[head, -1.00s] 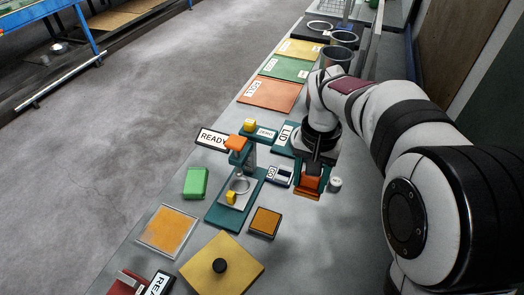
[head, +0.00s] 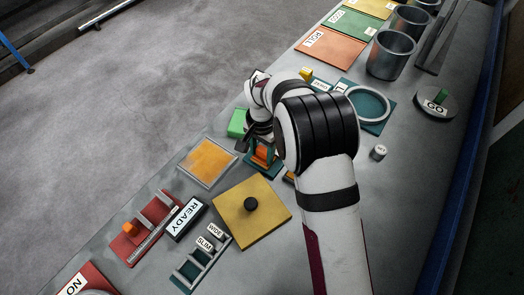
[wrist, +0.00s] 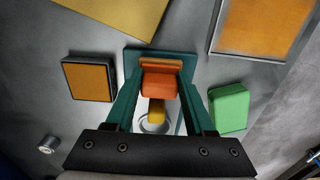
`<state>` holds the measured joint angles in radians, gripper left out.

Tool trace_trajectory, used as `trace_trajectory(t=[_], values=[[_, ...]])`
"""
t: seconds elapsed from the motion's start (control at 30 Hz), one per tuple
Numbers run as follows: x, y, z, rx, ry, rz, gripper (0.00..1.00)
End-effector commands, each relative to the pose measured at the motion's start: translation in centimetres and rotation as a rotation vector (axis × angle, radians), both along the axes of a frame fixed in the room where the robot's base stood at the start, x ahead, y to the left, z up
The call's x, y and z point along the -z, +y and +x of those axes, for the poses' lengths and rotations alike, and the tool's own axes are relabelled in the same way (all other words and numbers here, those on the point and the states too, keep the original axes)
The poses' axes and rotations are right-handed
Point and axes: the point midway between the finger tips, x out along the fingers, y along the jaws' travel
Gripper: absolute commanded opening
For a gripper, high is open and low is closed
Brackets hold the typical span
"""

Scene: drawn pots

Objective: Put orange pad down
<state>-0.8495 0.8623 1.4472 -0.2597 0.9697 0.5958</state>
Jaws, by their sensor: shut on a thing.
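My gripper (head: 264,158) has teal fingers, which frame the lower middle of the wrist view (wrist: 158,100). It is shut on the orange pad (wrist: 158,84), a small orange block with a lighter brownish strip along its far side. The pad also shows between the fingers in the head view (head: 264,152). It hangs over the teal base (wrist: 132,60) of a stand, ahead of a small yellow piece (wrist: 156,112) and a pale ring (wrist: 146,126). I cannot tell whether the pad touches the base. My arm hides most of the stand in the head view.
A green block (wrist: 229,106) stands close right of the fingers. A black-edged orange square (wrist: 88,79) lies to the left. An orange tray (head: 208,162) and a yellow plate with a black knob (head: 238,222) are nearby. Metal cups (head: 391,57) stand at the back.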

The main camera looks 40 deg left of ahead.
Motion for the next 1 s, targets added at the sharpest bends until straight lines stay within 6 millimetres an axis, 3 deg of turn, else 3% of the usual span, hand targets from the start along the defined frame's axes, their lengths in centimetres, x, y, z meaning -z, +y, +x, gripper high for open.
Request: trace_trajectory(t=[0.33, 0.37, 0.53, 0.8, 0.87, 1.0], values=[[0.5, -0.1, 0.0, 0.0, 0.0, 0.0, 0.0], [0.6, -0.1, 0.0, 0.0, 0.0, 0.0, 0.56], [0.5, -0.1, 0.0, 0.0, 0.0, 0.0, 0.84], [0.0, 0.0, 0.1, 0.0, -0.001, 0.001, 0.84], [-1.0, 0.0, 0.1, 0.0, -0.002, 0.002, 0.84], [-4.9, 0.0, 0.1, 0.0, -0.003, 0.004, 0.84]])
